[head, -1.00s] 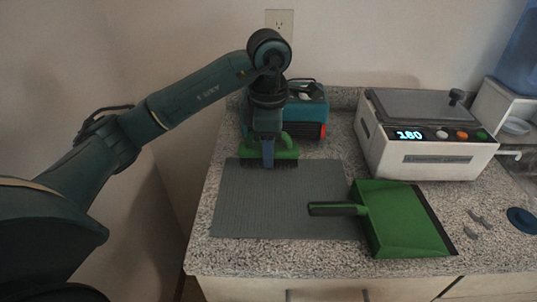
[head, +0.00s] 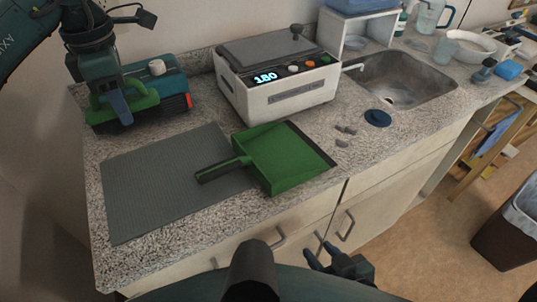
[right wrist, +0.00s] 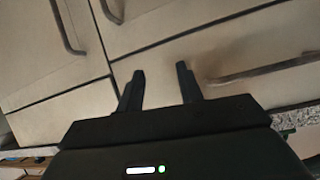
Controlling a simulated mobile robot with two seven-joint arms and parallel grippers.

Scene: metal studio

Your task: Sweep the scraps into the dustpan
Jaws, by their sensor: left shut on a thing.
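My left gripper (head: 121,112) is shut on a green hand brush (head: 145,99). The brush is near the back left corner of the grey ribbed mat (head: 150,190); whether it touches the counter is unclear. The green dustpan (head: 285,160) lies flat, its dark handle over the mat and its dark lip facing right. Small grey scraps (head: 343,142) lie on the counter just right of the lip. No scraps show in the pan. My right gripper (head: 317,250) is low in front of the cabinets; in the right wrist view (right wrist: 161,80) its fingers are apart and empty.
A teal device (head: 170,85) stands behind the brush. A white appliance reading 180 (head: 285,95) stands behind the dustpan. A round blue disc (head: 377,118) lies right of the scraps, before the sink (head: 400,80). Cabinet handles (head: 348,226) are near my right gripper.

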